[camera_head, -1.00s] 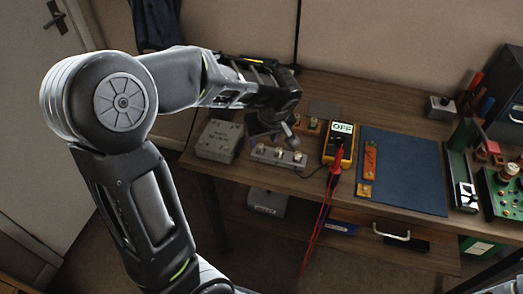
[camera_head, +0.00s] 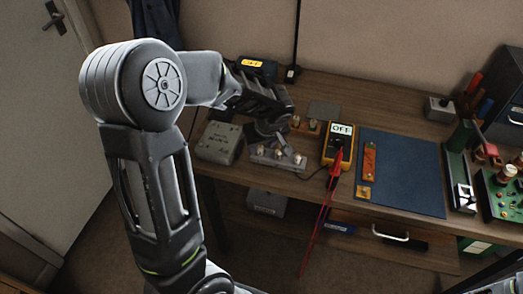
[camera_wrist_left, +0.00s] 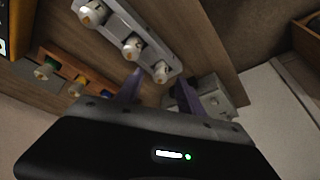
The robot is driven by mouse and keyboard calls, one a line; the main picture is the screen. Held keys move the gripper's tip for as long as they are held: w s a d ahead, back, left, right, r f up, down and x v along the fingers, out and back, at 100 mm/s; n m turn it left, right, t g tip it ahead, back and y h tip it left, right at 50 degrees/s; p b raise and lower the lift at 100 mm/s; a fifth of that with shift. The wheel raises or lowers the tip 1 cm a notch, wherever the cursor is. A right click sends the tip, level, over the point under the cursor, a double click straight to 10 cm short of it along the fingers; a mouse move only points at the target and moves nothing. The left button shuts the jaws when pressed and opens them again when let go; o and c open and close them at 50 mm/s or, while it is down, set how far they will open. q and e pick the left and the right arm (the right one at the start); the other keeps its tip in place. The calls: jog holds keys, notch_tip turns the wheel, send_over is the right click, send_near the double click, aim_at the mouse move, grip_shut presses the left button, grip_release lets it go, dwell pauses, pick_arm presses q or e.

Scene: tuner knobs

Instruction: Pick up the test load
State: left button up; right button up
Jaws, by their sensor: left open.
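No label I can read says which object is the test load. A grey bar with three round terminals (camera_head: 264,160) lies near the table's front left edge; it also shows in the left wrist view (camera_wrist_left: 118,28). My left gripper (camera_head: 283,143) is just above and behind this bar and partly covers it. In the left wrist view its two fingers (camera_wrist_left: 158,88) are apart with nothing held between them, and the bar lies just past the tips. A grey box with dark lettering (camera_head: 219,143) stands left of the bar, partly behind a finger in the wrist view. My right gripper is not in view.
A yellow meter reading OFF (camera_head: 339,145) with red leads stands right of the bar. A small board with coloured terminals (camera_head: 310,127) is behind. A blue mat (camera_head: 408,175) holds an orange strip (camera_head: 370,158). A green board (camera_head: 503,188) is far right.

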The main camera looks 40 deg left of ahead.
aim_at(261, 148)
pick_arm(q)
jog(key=shift+c, duration=0.3)
grip_shut()
dwell(0.4)
notch_tip(261, 148, up, 10)
jog(key=shift+b, duration=0.4)
dwell(0.5)
